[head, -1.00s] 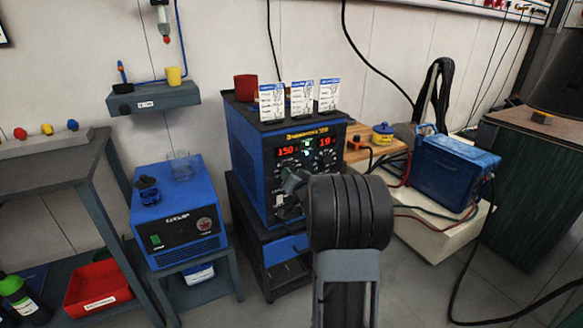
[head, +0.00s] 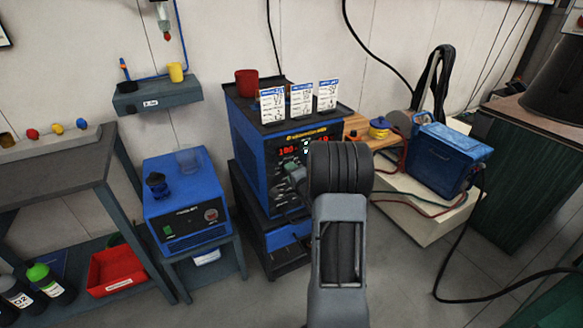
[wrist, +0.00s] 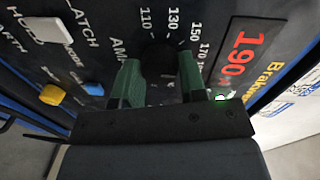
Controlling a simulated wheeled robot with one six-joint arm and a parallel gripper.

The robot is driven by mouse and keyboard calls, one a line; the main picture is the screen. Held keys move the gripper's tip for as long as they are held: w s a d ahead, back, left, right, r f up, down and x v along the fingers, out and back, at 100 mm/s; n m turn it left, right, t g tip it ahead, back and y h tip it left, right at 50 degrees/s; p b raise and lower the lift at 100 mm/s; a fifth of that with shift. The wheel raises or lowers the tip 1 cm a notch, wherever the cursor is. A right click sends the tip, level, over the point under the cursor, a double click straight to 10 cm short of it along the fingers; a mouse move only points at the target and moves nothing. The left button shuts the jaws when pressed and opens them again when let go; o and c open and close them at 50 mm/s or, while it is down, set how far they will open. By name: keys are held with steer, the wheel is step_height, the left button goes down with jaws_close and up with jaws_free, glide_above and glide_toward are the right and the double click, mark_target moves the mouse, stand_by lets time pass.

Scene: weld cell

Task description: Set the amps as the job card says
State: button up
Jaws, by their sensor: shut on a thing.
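The blue welding machine (head: 250,155) stands in the middle of the head view. Its dark front panel carries red digits, partly hidden by my arm. The black amps knob (wrist: 158,54) sits below a printed scale showing 110, 130, 150 and 170. My gripper (wrist: 160,70) has its two green fingers on either side of this knob and is shut on it. The knob's pointer cannot be made out. Three white job cards (head: 302,99) stand on top of the machine; their text is too small to read.
A red cup (head: 247,83) stands behind the cards. A smaller blue unit (head: 187,207) is on the left, and a blue box (head: 452,157) with cables is on the right. A white switch (wrist: 49,29) and yellow button (wrist: 53,95) are near my gripper.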

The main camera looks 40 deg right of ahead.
steer(key=shift+m+p, duration=0.7)
steer(key=shift+m, duration=0.3)
steer(key=o, duration=0.9)
steer(key=s, duration=0.4)
steer(key=s+a+r+p, duration=0.1)
steer(key=s, duration=0.4)
steer(key=s+a, duration=0.1)
steer(key=s, duration=0.3)
steer(key=shift+s+r, duration=0.15)
steer(key=shift+s, duration=0.2)
